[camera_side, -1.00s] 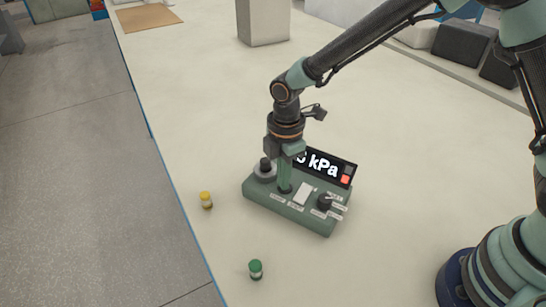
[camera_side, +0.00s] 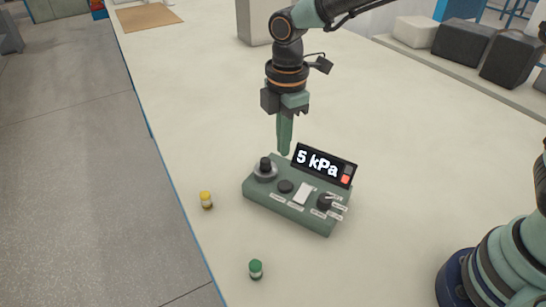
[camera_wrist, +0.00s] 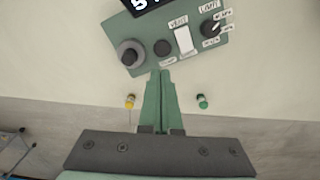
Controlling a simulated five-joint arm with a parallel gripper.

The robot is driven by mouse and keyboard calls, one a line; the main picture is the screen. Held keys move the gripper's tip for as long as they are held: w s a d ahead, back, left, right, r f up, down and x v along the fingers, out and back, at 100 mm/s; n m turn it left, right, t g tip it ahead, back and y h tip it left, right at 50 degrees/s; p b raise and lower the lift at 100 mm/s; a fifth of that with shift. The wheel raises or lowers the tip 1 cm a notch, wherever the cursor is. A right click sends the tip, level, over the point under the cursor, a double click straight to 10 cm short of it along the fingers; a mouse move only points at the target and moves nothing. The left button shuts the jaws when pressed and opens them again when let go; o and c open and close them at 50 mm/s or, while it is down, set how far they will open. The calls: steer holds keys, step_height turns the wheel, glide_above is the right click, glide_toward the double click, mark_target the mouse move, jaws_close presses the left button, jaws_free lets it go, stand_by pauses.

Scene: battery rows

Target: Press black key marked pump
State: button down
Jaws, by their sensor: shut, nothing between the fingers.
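The green control box (camera_side: 262,200) sits on the pale table, with its display (camera_side: 323,167) reading "5 kPa". A round black key (camera_side: 286,186) lies between the black knob on a grey ring (camera_side: 264,170) and a white rocker (camera_side: 302,194); its label is too small to read. A second black knob (camera_side: 325,201) is at the right. In the wrist view the black key (camera_wrist: 162,47) shows beyond my fingertips.
A yellow-capped vial (camera_side: 206,200) and a green-capped vial (camera_side: 256,270) stand on the table near its left edge. A pale block (camera_side: 258,25) stands behind my arm. Dark boxes (camera_side: 462,44) are at the back right. The table right of the control box is clear.

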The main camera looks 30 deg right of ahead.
step_height(320, 180, up, 4)
steer(key=shift+f, duration=0.25)
stand_by(0.5)
steer(key=s+d+r+m+t, duration=0.2)
steer(key=s+d+m, duration=0.3)
steer(key=d+m, duration=0.4)
steer(key=s+d+r+m+t, duration=0.3)
steer(key=s+d+m, duration=0.3)
steer(key=d+m, duration=0.3)
steer(key=shift+d+r, duration=0.7)
steer(key=shift+r, duration=0.05)
stand_by(3.6)
